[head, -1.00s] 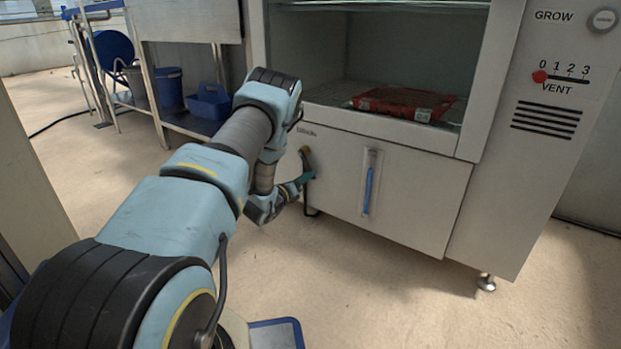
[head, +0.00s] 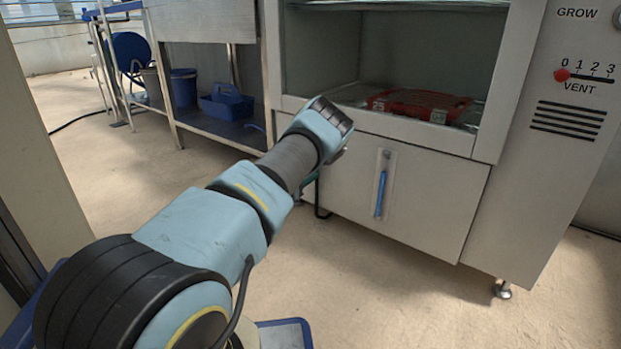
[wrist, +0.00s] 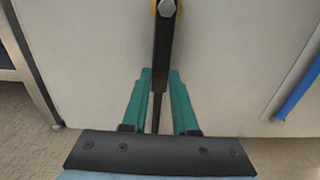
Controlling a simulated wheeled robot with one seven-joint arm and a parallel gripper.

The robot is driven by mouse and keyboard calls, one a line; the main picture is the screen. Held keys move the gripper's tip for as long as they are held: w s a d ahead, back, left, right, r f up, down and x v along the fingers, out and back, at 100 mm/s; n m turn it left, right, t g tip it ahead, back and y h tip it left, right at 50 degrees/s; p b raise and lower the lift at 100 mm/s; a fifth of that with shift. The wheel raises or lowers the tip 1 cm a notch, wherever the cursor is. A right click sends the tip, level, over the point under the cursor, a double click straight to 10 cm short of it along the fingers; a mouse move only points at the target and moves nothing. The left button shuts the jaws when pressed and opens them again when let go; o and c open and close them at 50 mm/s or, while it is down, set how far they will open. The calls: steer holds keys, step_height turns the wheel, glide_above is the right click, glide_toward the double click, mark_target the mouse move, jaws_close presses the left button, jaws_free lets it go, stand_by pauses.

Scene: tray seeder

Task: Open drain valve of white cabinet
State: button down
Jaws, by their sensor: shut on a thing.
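The white cabinet (head: 410,200) fills the right of the head view. In the wrist view its pale front (wrist: 230,50) lies behind the drain valve's dark lever (wrist: 161,50). The lever hangs down from a pivot with a bolt and a yellow rim at the top. My gripper (wrist: 160,75) has its two teal fingers on either side of the lever and is shut on it. In the head view my arm hides the valve and most of the gripper; only a bit of teal finger shows by the cabinet's lower left.
The vent slider's red knob (head: 561,75) is at the right. A metal bench (head: 200,32) with a blue caddy (head: 227,104) stands at left. Floor in front is clear.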

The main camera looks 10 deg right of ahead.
stand_by(0.3)
steer(key=c, duration=0.7)
jaws_free()
steer(key=p+v, duration=0.4)
steer(key=v, duration=0.6)
steer(key=shift+s+a, duration=0.3)
